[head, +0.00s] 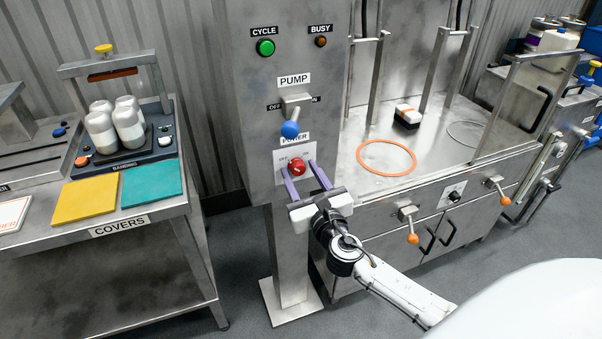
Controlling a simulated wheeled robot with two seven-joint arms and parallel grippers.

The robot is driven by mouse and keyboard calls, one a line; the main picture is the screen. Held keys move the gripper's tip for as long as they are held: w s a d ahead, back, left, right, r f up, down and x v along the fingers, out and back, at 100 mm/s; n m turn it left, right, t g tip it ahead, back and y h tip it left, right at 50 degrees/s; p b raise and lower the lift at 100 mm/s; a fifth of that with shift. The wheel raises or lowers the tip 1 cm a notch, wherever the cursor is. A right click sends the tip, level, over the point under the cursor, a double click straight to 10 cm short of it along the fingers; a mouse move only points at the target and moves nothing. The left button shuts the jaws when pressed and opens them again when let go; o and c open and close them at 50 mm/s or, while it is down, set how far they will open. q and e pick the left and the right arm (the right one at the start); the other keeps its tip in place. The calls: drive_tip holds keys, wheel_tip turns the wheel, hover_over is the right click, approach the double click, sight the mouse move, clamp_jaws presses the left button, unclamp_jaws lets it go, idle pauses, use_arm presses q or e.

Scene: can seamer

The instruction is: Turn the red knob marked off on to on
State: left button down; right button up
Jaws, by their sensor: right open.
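The red knob (297,167) sits on a light plate (283,158) on the front of the grey column, under the POWER label. OFF is printed at the plate's left and ON at its right. My right gripper (305,180) is open in front of the knob, with one purple finger at the knob's lower left and the other at its right. I cannot tell whether the fingers touch the knob. The exact angle of the knob is too small to read. My left gripper is not in view.
Above the knob is the PUMP lever with a blue ball (290,130), and higher up a green CYCLE button (265,47). At right stands a steel machine with orange-tipped handles (413,238). At left is the covers table (60,244).

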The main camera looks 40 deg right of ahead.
drive_tip(key=shift+w, duration=0.1)
drive_tip(key=c, duration=1.1)
drive_tip(key=shift+o, duration=0.2)
drive_tip(key=shift+m, duration=0.4)
drive_tip(key=m, duration=0.3)
drive_tip(key=shift+d+m, duration=0.1)
drive_tip(key=shift+m, duration=0.3)
drive_tip(key=m, duration=0.4)
drive_tip(key=shift+d+m, duration=0.1)
drive_tip(key=shift+m, duration=0.2)
drive_tip(key=m, duration=0.8)
drive_tip(key=shift+d+y, duration=0.1)
drive_tip(key=shift+y, duration=0.3)
drive_tip(key=shift+f+m, duration=0.1)
drive_tip(key=shift+m, duration=0.2)
